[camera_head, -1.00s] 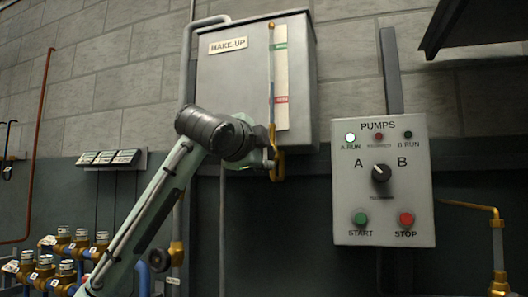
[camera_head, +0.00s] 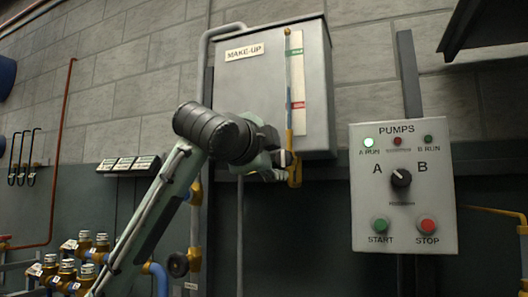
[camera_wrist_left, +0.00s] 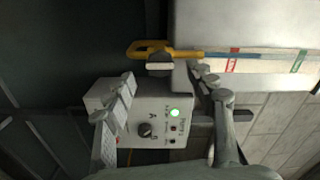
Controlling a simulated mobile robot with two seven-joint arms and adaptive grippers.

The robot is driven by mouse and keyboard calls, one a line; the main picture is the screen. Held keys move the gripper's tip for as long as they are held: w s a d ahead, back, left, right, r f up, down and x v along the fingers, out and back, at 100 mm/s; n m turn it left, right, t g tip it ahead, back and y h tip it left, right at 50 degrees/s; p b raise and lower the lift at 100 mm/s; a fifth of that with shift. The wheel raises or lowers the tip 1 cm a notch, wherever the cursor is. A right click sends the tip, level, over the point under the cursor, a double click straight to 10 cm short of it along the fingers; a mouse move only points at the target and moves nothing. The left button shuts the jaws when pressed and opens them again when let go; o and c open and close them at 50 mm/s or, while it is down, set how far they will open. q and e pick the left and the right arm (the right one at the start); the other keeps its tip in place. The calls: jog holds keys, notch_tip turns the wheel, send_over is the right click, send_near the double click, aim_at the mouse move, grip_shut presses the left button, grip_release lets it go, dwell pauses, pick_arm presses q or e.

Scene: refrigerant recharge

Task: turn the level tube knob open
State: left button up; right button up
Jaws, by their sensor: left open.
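The level tube (camera_head: 288,80) runs down the front of the grey MAKE-UP tank (camera_head: 245,100), with a yellow fitting (camera_head: 296,173) at its bottom. In the left wrist view, the yellow fitting (camera_wrist_left: 150,47) carries a small pale knob (camera_wrist_left: 159,68). My left gripper (camera_head: 281,167) is at the fitting, just left of it in the head view. In the left wrist view its fingers (camera_wrist_left: 164,82) are open, with the knob between and slightly beyond the tips. I see no clear contact. In the head view the gripper partly hides the knob. My right gripper is out of view.
The PUMPS panel (camera_head: 403,220) is on the wall to the right, its A RUN lamp lit green. Brass valves (camera_head: 80,262) and blue pipes are at lower left. A dark overhang (camera_head: 490,28) juts out at upper right.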

pick_arm(q)
jog(key=v, duration=0.8)
jog(key=shift+w, duration=0.1)
